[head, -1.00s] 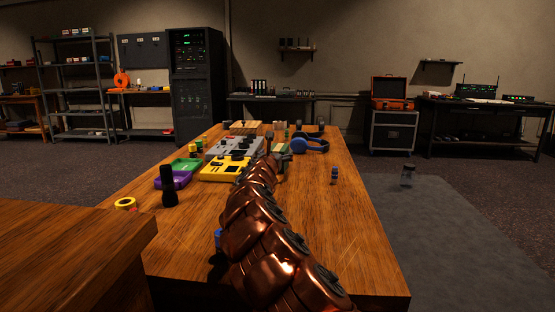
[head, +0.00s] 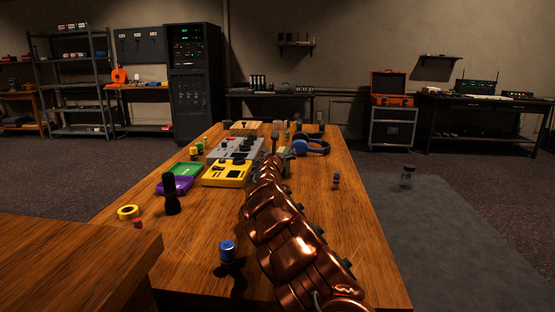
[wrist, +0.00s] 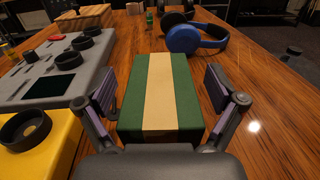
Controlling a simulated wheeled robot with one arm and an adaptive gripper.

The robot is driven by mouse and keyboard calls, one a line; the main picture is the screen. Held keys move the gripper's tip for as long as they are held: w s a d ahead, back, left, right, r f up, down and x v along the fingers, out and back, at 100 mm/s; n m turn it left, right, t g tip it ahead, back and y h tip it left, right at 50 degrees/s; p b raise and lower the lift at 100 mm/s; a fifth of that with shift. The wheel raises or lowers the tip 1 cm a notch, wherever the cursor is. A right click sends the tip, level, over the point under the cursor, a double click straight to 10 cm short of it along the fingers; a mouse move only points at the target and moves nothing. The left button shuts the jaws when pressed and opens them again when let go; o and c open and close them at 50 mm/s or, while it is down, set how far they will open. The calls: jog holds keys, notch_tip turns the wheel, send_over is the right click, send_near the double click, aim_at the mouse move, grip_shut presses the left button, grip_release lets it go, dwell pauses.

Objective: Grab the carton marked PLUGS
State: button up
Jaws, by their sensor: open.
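A green carton with a cream stripe (wrist: 160,72) lies on the wooden desk in the wrist view. No lettering is readable on the faces I see, so I cannot confirm the PLUGS mark. My gripper (wrist: 162,92) is open, one finger on each side of the carton, with a gap visible on both sides. In the head view my arm hides most of this spot.
A grey mixer (wrist: 62,72) and a yellow device (wrist: 42,135) stand close on the left. Blue headphones (wrist: 197,36) lie just beyond the carton to the right. A blue-topped item (head: 227,252) stands beside my arm.

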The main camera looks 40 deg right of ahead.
jog(key=c, duration=1.5)
